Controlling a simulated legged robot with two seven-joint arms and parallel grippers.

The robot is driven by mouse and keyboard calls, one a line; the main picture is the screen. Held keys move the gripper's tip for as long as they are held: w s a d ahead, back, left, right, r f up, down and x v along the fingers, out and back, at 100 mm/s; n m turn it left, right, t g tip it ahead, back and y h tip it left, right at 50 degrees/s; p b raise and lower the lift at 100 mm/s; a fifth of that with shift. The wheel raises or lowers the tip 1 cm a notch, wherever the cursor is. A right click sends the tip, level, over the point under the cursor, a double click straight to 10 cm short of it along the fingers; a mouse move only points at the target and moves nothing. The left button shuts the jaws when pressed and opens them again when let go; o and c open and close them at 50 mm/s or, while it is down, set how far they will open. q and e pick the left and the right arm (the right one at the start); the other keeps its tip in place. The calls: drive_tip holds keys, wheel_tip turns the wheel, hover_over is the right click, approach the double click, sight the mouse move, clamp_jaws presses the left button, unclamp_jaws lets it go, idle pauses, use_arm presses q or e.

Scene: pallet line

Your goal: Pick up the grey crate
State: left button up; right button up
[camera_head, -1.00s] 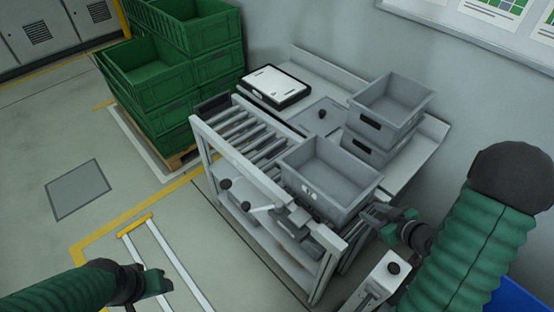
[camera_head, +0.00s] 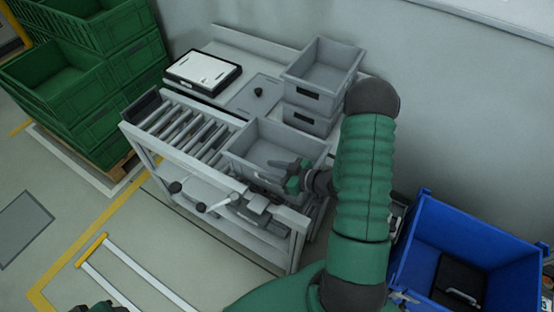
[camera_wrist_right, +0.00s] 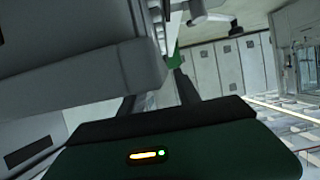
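A grey open crate (camera_head: 262,136) sits at the right end of the roller conveyor (camera_head: 183,132) and looks empty. My right gripper (camera_head: 272,170) is over its front right part, with its fingers apart and pointing left. I cannot tell whether it touches the crate. In the right wrist view a large grey wall (camera_wrist_right: 80,75) fills the upper left, beside the spread fingers (camera_wrist_right: 155,98), with nothing clearly held between them. My left gripper (camera_head: 95,306) is cut off at the bottom edge, and its fingers cannot be made out.
Two more grey crates (camera_head: 322,72) are stacked on the bench behind. A white-topped case (camera_head: 203,70) lies to their left. Green crates (camera_head: 85,75) stand on a pallet at left. A blue bin (camera_head: 420,235) stands at right. The floor at lower left is mostly clear.

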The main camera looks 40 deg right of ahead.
sight(264, 170)
drive_tip(key=x, duration=0.3)
drive_tip(key=shift+w+a+f, duration=0.15)
drive_tip(key=shift+a+f, duration=0.05)
drive_tip(key=shift+f, duration=0.05)
drive_tip(key=shift+w+a, duration=0.1)
drive_tip(key=shift+a, duration=0.3)
drive_tip(key=shift+r, duration=0.1)
drive_tip(key=c, duration=0.4)
drive_tip(key=shift+d, duration=0.3)
clamp_jaws()
drive_tip(key=shift+a, duration=0.1)
